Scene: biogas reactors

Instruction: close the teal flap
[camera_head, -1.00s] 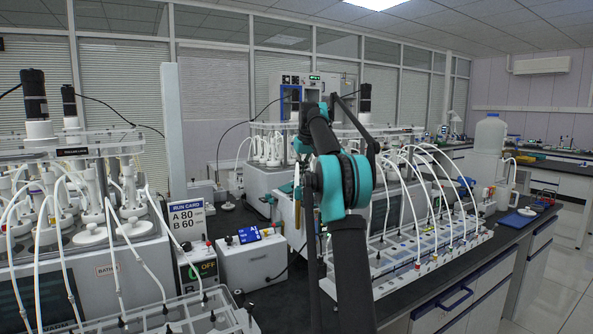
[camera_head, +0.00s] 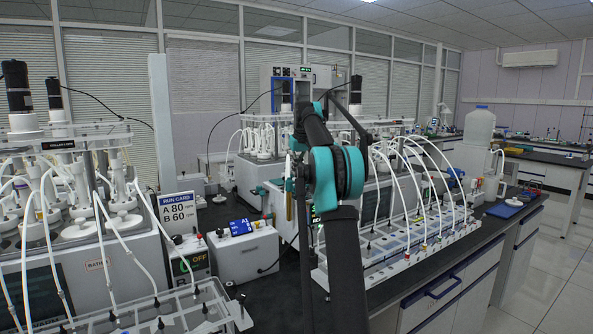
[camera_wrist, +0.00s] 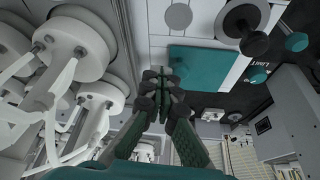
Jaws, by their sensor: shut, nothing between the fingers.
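A flat teal panel, which looks like the teal flap (camera_wrist: 205,67), shows in the wrist view just right of my fingertips, beside a white panel. Its hinge and angle cannot be made out. My gripper (camera_wrist: 160,74) is shut and empty, with its fingertips close to the panel's left edge. I cannot tell whether they touch it. In the head view my arm stands in the middle, and neither the flap nor my fingertips can be made out clearly.
In the wrist view, white round caps with tubes (camera_wrist: 75,45) crowd the left, and a black knob (camera_wrist: 245,25) stands at upper right. In the head view, a tubed rack (camera_head: 410,240), a run card (camera_head: 180,215) and a white box (camera_head: 243,252) surround my arm.

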